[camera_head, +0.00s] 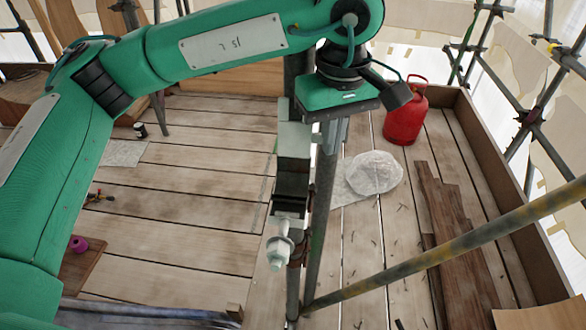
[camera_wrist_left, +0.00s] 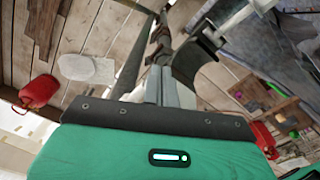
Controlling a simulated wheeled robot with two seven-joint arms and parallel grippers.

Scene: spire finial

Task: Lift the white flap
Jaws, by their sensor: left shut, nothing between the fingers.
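A pale, flat-faced piece (camera_head: 293,139) is on the upright at the centre of the head view; it looks like the white flap, though I cannot be sure. A dark box-like part (camera_head: 291,187) is directly below it. Lower still is a white rounded fitting (camera_head: 279,248). My left gripper (camera_head: 329,143) points down just right of the pale piece, its grey fingers shut and empty. I cannot tell whether they touch it. In the left wrist view the shut fingers (camera_wrist_left: 160,75) point towards grey poles, with a dark curved part to their right. My right gripper is not in view.
A diagonal pole (camera_head: 440,258) crosses the right front. A red gas bottle (camera_head: 405,115), a clear plastic bag (camera_head: 374,173) and brown boards (camera_head: 455,240) stand or lie on the plank floor (camera_head: 205,182). Scaffold poles edge the right side. The left planks are mostly free.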

